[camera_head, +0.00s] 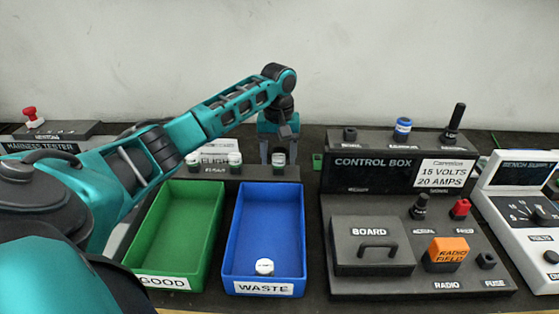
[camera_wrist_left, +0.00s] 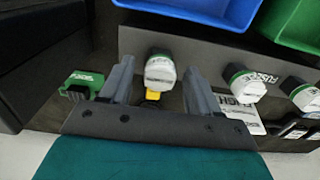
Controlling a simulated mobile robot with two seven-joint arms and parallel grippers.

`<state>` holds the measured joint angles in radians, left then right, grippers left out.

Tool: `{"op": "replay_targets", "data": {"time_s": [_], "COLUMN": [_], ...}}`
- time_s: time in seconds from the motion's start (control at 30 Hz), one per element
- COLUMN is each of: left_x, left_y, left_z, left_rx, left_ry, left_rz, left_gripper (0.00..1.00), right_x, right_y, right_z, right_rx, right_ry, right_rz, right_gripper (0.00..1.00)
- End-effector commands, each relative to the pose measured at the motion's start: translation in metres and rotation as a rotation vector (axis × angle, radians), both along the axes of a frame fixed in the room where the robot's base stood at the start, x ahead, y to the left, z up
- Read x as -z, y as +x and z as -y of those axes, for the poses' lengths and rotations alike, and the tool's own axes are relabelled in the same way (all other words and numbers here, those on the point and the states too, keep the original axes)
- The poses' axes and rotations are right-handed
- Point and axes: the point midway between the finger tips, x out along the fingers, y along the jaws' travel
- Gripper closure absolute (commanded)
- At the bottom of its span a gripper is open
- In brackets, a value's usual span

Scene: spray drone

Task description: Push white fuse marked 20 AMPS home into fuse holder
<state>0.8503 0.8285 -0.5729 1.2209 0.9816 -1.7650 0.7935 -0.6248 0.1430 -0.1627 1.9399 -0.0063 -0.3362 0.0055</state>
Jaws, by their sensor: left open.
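Three white-capped fuses with green bands stand in a dark rack behind the bins: a left fuse (camera_head: 193,161), a middle fuse (camera_head: 235,160) and a right fuse (camera_head: 278,159). Their ratings are too small to read. My left gripper (camera_head: 279,150) is open at the right fuse. In the left wrist view, its fingers (camera_wrist_left: 158,82) stand on either side of that fuse (camera_wrist_left: 160,70), with gaps visible. The fuse holder (camera_head: 486,260), labelled FUSE, is a black socket at the control box's front right and looks empty. My right gripper is not in view.
A green GOOD bin (camera_head: 180,235) and a blue WASTE bin (camera_head: 238,225) stand before the rack. The blue bin holds one white fuse (camera_head: 264,266). The control box (camera_head: 375,180) carries knobs, a BOARD cover (camera_head: 372,240) and an orange RADIO FIELD block (camera_head: 446,252). A bench supply (camera_head: 520,215) stands right.

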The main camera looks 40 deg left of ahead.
Motion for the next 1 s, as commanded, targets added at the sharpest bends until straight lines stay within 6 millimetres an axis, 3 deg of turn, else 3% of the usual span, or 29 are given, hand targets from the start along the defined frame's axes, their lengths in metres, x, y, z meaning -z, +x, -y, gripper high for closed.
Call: {"op": "replay_targets", "data": {"time_s": [0.23, 0.87, 1.0], "left_x": [0.0001, -0.0003, -0.0003], "left_y": [0.0001, 0.0001, 0.0001], "left_z": [0.0001, 0.0, 0.0], "left_rx": [0.0, 0.0, 0.0], "left_ry": [0.0, 0.0, 0.0], "left_rz": [0.0, 0.0, 0.0], "left_gripper": [0.39, 1.0, 1.0], "right_x": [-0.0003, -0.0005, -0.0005], "right_y": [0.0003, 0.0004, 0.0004], "right_z": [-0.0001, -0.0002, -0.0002], "right_rx": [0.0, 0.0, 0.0], "right_ry": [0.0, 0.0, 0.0], "right_rz": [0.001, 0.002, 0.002], "right_gripper": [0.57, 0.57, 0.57]}}
